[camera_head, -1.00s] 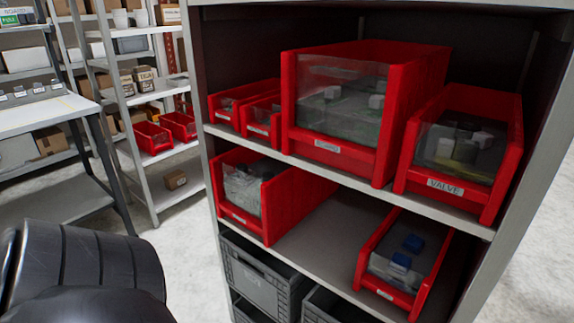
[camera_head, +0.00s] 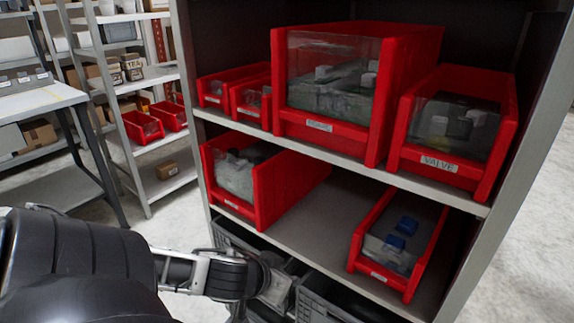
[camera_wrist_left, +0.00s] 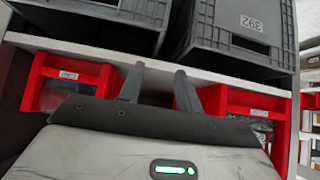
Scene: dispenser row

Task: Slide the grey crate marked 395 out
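Two grey crates stand side by side on the level below the red bins. The left one (camera_head: 230,238) is mostly hidden in the head view by my left arm and gripper (camera_head: 277,290). The right one (camera_head: 325,303) shows part of its rim. The other crate (camera_wrist_left: 115,22) is at upper left. My left gripper (camera_wrist_left: 159,70) is open, with its fingers apart and nothing between them. My right gripper is out of view.
Red bins stand on the shelf boards above the crates, including a large one (camera_head: 330,125) and one marked VALVE (camera_head: 440,163). The shelf board edge (camera_wrist_left: 220,77) runs behind my fingers in the wrist view. A table (camera_head: 40,108) and another rack stand at left.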

